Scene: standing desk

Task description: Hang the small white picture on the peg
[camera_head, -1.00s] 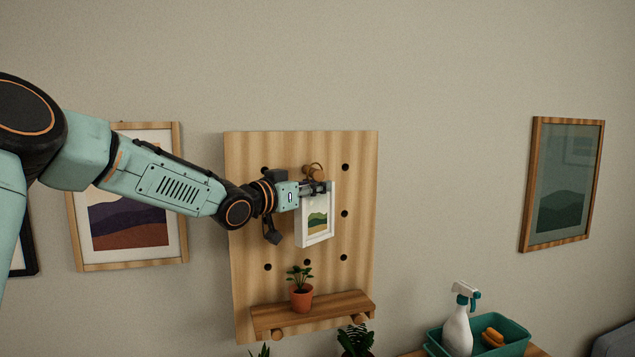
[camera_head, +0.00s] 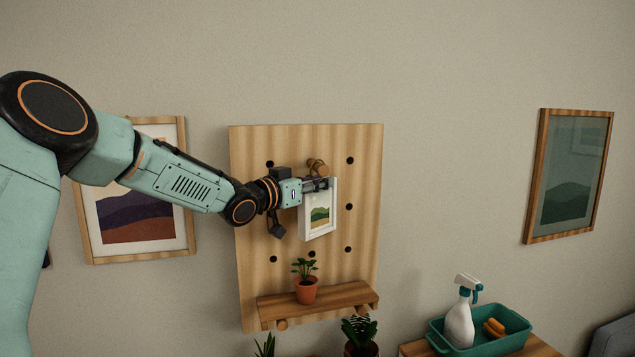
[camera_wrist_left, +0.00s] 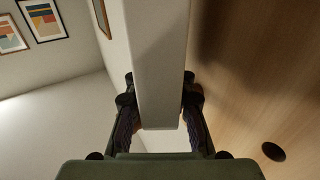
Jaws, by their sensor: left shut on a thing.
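The small white picture (camera_head: 319,212) has a white frame and a green and yellow landscape. It is upright in front of the pegboard (camera_head: 360,230). My left gripper (camera_head: 318,185) is shut on its upper part. In the left wrist view the white frame's edge (camera_wrist_left: 160,60) runs between the two fingers (camera_wrist_left: 160,105). A wooden peg (camera_head: 317,168) sticks out of the board just above and behind the gripper. The head view does not show clearly whether the picture touches the peg. My right gripper is not in view.
Below the picture, a wooden shelf (camera_head: 335,299) on pegs holds a small potted plant (camera_head: 306,285). A framed picture (camera_head: 133,215) hangs left behind my arm. Another (camera_head: 568,180) hangs at right. A teal tray (camera_head: 500,340) holds a spray bottle (camera_head: 460,320).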

